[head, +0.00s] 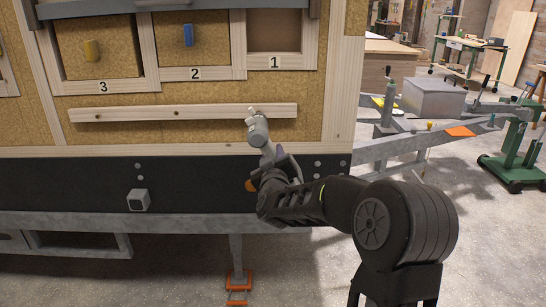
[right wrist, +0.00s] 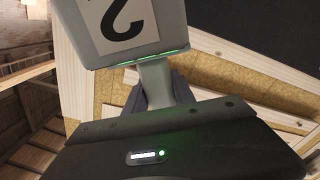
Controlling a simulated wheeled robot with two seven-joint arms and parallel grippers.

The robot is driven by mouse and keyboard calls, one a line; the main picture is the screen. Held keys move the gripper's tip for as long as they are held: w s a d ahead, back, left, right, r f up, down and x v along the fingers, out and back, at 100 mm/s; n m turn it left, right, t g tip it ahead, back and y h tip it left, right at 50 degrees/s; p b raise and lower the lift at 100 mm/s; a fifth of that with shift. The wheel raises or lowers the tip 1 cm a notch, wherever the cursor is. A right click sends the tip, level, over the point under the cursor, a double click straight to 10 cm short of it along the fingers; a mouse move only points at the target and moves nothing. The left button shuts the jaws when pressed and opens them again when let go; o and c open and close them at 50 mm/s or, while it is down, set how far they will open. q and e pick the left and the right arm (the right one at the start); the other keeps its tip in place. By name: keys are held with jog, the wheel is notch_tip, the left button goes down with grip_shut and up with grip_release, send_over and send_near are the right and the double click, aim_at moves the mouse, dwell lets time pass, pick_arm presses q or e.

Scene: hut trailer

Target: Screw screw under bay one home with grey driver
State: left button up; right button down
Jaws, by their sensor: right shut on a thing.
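The grey driver (head: 258,131) is held in my right gripper (head: 273,163), in front of the wooden strip (head: 140,113) under the bays. Its nose points up at the strip's right part, below bay one (head: 275,38), marked 1. I cannot tell whether its tip touches a screw; the screw there is hidden or too small to make out. In the right wrist view the two dark fingers close around the driver's grey handle (right wrist: 156,84), below a body with a label like an upside-down 2. My left gripper is out of view.
Dark spots show on the strip under both. A dark rail (head: 75,183) runs below. Trailer frame, grey box (head: 433,98) and green stand (head: 512,160) are at right.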

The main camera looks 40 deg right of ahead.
jog(key=shift+w+d+r, duration=0.15)
jog(key=shift+w+r, duration=0.05)
jog(key=shift+r, duration=0.05)
dwell(0.5)
jog(key=shift+w+d, duration=0.2)
jog(key=shift+w, duration=0.05)
jog(key=shift+x, duration=0.8)
dwell(2.2)
jog(key=shift+s+a, duration=0.1)
jog(key=shift+s, duration=0.05)
jog(key=shift+v, duration=1.35)
jog(key=s+d, duration=0.1)
jog(key=s, duration=0.1)
jog(key=s+d+b, duration=0.1)
jog(key=s, duration=0.2)
jog(key=s+d+b, duration=0.1)
jog(key=s, duration=0.1)
jog(key=shift+s+d, duration=0.1)
jog(key=shift+s, duration=0.1)
